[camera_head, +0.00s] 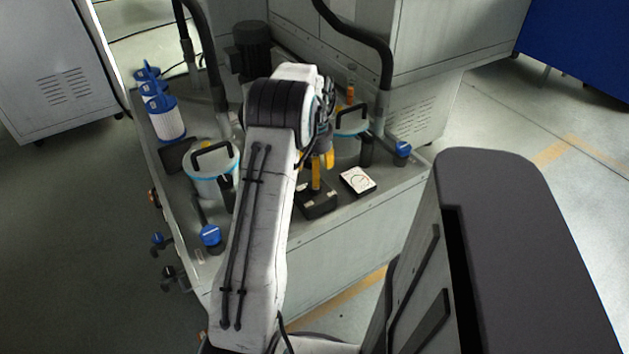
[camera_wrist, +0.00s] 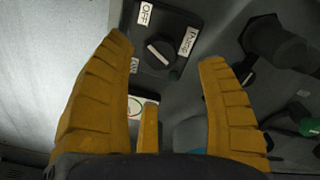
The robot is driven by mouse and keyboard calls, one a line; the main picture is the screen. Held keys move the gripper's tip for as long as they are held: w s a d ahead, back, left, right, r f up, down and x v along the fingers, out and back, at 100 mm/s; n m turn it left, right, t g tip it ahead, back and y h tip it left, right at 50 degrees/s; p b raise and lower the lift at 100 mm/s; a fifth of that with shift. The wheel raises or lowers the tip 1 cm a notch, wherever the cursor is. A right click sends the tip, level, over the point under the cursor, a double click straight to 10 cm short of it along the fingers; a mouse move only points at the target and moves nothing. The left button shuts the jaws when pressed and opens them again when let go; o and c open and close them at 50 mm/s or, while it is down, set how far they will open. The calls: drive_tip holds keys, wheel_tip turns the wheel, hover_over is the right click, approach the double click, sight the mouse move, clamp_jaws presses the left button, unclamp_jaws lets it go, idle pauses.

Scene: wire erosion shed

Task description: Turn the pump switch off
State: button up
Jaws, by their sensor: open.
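The pump switch is a dark box (camera_head: 318,206) on the grey cabinet top, just below my gripper (camera_head: 323,168) in the head view. In the wrist view the switch box (camera_wrist: 178,18) carries a round dark knob (camera_wrist: 161,52) with a slanted white bar. An "OFF" label (camera_wrist: 146,13) is at its top left and a "Pump" label (camera_wrist: 187,41) at its right. Another small label (camera_wrist: 134,65) is partly hidden by the left finger. My gripper (camera_wrist: 168,52) is open, with its yellow fingers spread to either side of the knob. Contact with the knob cannot be made out.
A white dial meter (camera_head: 357,181) lies right of the switch. Clear canisters with black handles (camera_head: 212,160) (camera_head: 351,125) stand on both sides of my arm. Blue-capped filters (camera_head: 163,115), a dark motor (camera_head: 251,45) and black hoses (camera_head: 386,70) crowd the back.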

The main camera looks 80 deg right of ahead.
wheel_tip(320, 180, up, 6)
drive_tip(key=shift+r, duration=0.15)
idle(0.3)
idle(0.7)
